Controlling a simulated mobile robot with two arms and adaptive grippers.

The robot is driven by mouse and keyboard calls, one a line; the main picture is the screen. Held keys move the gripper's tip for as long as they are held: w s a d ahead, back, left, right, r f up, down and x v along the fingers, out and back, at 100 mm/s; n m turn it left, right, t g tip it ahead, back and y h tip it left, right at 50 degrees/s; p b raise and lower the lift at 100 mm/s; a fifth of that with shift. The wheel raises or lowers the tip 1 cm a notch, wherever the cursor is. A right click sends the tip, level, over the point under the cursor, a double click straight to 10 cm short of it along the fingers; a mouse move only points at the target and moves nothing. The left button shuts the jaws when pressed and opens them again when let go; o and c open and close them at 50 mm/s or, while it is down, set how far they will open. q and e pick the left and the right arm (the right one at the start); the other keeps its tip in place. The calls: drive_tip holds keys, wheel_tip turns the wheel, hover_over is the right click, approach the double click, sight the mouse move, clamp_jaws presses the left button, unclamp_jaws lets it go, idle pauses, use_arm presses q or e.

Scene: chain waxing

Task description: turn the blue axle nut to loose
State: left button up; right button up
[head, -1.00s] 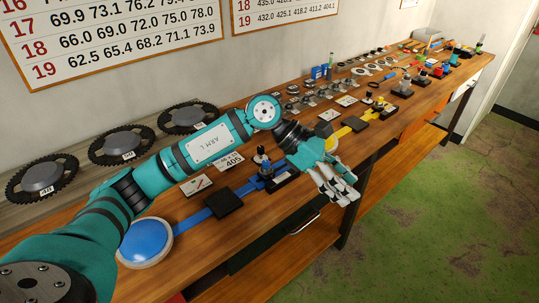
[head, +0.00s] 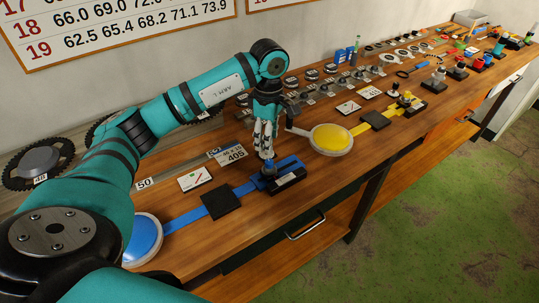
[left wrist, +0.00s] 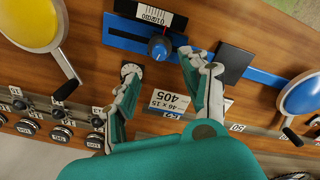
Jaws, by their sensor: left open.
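The blue axle nut (head: 268,168) sits on a blue rail fixture with a black block (head: 289,180) on the bench. In the left wrist view the nut (left wrist: 159,48) is a round blue knob near the top centre. My left gripper (head: 265,148) points down above the nut, partly hiding it in the head view. Its fingers (left wrist: 158,64) are spread apart, with the nut between and just beyond the fingertips. I cannot tell whether a fingertip touches it. My right gripper is in neither view.
A blue disc (head: 141,240) and black pad (head: 221,202) lie on the blue strip to the left. A yellow disc (head: 331,139) with a crank stands to the right. A card marked 405 (head: 233,154) lies behind. Several small parts line the bench farther back.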

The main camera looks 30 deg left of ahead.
sight(269, 161)
use_arm(q)
wheel_tip(269, 161, down, 5)
drive_tip(key=shift+d+f+p, duration=0.1)
drive_tip(key=shift+p, duration=0.6)
wheel_tip(269, 161, down, 2)
drive_tip(key=shift+f+p, duration=0.3)
drive_tip(key=shift+f, duration=0.2)
clamp_jaws()
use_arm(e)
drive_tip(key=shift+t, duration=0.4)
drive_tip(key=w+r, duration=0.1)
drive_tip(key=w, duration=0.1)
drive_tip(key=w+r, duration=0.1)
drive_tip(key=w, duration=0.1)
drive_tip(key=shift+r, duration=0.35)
